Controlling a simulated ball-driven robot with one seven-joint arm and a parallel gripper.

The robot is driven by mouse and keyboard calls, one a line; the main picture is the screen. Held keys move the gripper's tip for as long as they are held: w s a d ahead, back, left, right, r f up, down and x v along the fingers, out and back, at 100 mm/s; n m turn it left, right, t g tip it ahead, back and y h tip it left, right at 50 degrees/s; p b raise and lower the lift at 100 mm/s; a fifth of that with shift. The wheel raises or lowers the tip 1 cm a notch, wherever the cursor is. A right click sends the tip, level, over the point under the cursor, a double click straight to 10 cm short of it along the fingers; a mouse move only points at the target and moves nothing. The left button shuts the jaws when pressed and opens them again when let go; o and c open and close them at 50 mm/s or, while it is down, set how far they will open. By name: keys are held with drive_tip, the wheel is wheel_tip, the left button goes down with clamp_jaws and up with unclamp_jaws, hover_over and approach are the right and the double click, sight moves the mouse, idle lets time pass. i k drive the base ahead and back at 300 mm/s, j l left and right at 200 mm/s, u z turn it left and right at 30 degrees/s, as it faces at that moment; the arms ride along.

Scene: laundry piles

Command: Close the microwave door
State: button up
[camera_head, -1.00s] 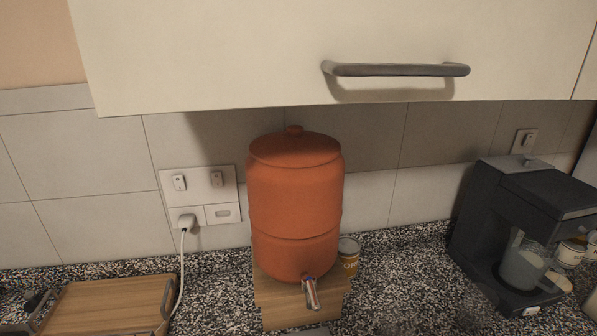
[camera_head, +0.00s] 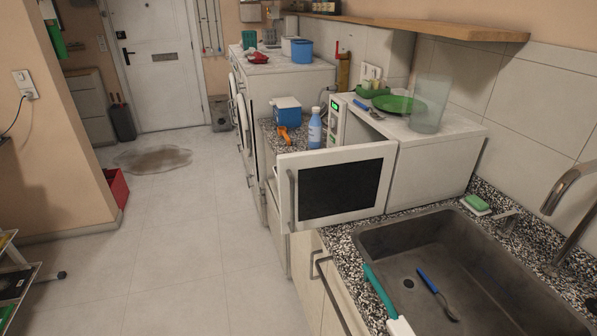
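The white microwave (camera_head: 432,165) stands on the speckled counter, just beyond the sink. Its door (camera_head: 288,200) with a dark window stands wide open, swung out to the left past the counter's front edge. The grey door handle (camera_head: 292,195) is at the door's left end. The control panel (camera_head: 335,121) with a green display shows at the body's far end. The inside of the microwave is hidden behind the door. My gripper is not in view.
The steel sink (camera_head: 375,250) is in the near right, with a blue-handled utensil in it. Green plates (camera_head: 400,104) and a clear glass vessel (camera_head: 432,103) stand on the microwave. A blue bottle (camera_head: 314,128) is beyond the door. The floor (camera_head: 180,240) at left is open.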

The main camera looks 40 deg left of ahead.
sight(317, 188)
drive_tip(key=u, duration=1.05)
